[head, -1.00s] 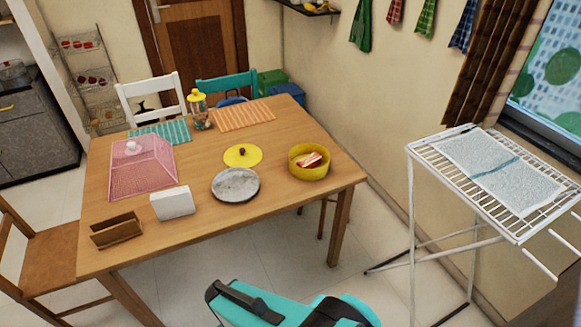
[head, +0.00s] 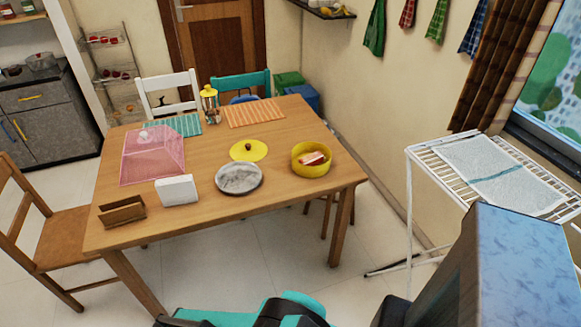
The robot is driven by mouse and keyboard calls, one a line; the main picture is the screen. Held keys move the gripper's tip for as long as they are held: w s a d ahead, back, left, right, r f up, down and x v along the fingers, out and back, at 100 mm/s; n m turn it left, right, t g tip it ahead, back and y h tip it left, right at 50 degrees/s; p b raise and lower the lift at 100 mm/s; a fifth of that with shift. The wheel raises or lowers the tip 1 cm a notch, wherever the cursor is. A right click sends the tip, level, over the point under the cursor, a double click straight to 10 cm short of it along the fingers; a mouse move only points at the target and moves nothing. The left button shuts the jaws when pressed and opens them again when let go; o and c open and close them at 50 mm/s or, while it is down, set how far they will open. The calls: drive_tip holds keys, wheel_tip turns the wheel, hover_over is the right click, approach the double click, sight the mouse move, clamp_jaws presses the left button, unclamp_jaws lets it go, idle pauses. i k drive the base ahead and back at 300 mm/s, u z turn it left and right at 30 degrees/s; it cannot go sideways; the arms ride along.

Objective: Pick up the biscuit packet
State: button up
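The biscuit packet seems to be the small red and white packet (head: 313,158) lying inside a round yellow tin (head: 311,171). The tin is open and stands near the right end of the wooden table (head: 270,195). Part of the packet is hidden by the tin's wall. Teal and black parts of my arm show at the bottom edge, in front of the table and well apart from the tin. I cannot make out my gripper's fingers.
A yellow lid (head: 249,150), grey plate (head: 239,178), white holder (head: 177,189), brown holder (head: 122,212) and pink mesh cover (head: 153,155) are on the table. A drying rack (head: 430,160) stands right. A large blue-grey block (head: 510,265), unclear what, fills the lower right.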

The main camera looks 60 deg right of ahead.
sight(316, 158)
drive_tip(key=z, duration=0.6)
drive_tip(key=k, duration=0.2)
drive_tip(key=u, duration=2.85)
drive_tip(key=k, duration=0.75)
drive_tip(key=z, duration=1.05)
